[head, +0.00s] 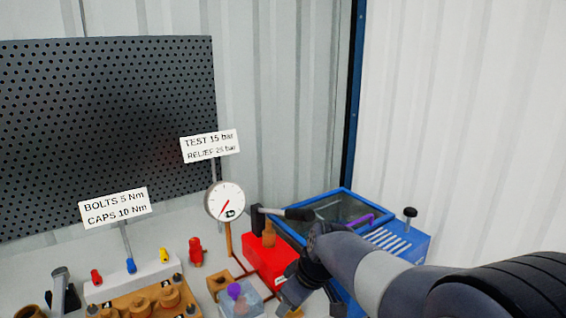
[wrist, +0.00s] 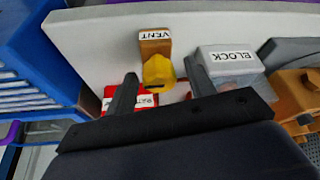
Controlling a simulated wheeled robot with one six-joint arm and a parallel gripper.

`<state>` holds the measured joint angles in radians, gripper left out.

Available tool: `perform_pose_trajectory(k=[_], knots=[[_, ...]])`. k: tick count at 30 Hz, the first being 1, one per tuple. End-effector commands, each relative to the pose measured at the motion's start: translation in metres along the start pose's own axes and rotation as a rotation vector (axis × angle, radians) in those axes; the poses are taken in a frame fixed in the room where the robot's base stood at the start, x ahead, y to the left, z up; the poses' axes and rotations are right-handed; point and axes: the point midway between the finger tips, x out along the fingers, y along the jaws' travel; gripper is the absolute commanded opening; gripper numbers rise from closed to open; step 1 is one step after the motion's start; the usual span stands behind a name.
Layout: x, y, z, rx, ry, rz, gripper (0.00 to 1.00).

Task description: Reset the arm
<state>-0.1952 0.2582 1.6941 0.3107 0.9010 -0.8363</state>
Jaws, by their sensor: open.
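My arm (head: 400,282) reaches in from the lower right of the head view, over the bench, and bends down at the wrist near the blue unit. My gripper shows in the wrist view (wrist: 161,70), its two dark fingers apart. A yellow part (wrist: 160,71) below a brown block labelled VENT (wrist: 154,43) appears between the fingertips. I cannot tell how far beneath them it is. I see nothing held. In the head view the fingers are hard to make out near the bottom edge.
A red pump unit (head: 262,262) and a blue bin (head: 417,245) stand close to my arm. A gauge (head: 225,201) rises on a post to the left. A clear block (wrist: 228,62) labelled BLOCK lies beside the right finger. Free room is above the bench.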

Motion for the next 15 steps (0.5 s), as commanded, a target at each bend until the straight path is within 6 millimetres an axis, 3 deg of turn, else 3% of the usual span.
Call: perform_pose_trajectory(k=[15], knots=[[-0.0006, -0.0007, -0.0004, 0.28, 0.0, 0.116, 0.52]])
